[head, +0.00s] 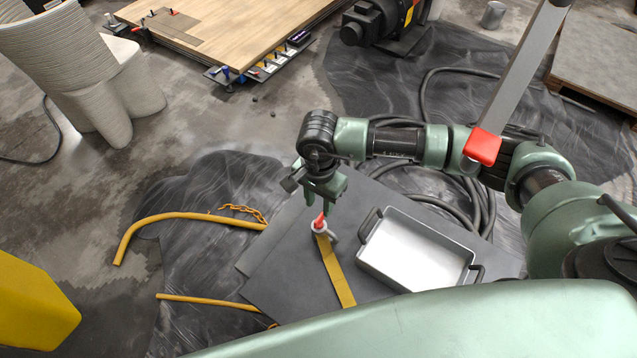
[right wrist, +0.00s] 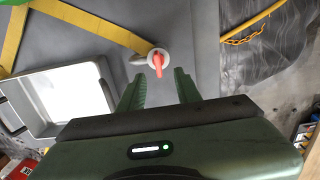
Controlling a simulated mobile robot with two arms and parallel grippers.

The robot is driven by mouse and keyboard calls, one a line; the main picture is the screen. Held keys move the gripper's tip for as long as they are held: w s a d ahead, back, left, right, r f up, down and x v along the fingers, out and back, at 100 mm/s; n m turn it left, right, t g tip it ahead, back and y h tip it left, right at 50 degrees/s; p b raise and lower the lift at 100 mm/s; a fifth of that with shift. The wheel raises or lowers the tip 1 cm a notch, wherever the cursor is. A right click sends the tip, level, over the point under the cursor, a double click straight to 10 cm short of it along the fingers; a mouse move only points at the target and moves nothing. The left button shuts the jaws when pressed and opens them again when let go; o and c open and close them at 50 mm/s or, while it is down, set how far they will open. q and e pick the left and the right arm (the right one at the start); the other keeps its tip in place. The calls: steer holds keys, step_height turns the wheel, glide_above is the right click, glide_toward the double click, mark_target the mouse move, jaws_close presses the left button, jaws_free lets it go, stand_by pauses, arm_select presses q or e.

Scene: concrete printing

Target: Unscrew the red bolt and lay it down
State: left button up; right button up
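The red bolt (head: 319,220) stands in a pale grey shackle-like fitting (head: 330,235) on the dark grey plate (head: 285,275), at the end of a yellow strap (head: 336,272). My right gripper (head: 322,204) is open and points down just above the bolt in the head view. In the right wrist view the bolt (right wrist: 158,66) shows just beyond the gap between the two open fingers (right wrist: 159,80). Nothing is between the fingers; I cannot tell the exact distance to the bolt. A grey tray with handles and a white inside (head: 415,250) stands right of the strap. My left gripper is not in view.
Yellow bars (head: 180,218) and an orange chain (head: 240,210) lie on dark sheeting at the left. Black hoses (head: 480,205) lie behind the tray.

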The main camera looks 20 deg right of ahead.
mark_target(319, 217)
steer(key=f, duration=0.6)
steer(key=shift+s+f+p, duration=0.25)
steer(key=shift+f+p, duration=0.15)
steer(key=shift+a, duration=0.1)
steer(key=shift+w, duration=0.1)
jaws_close()
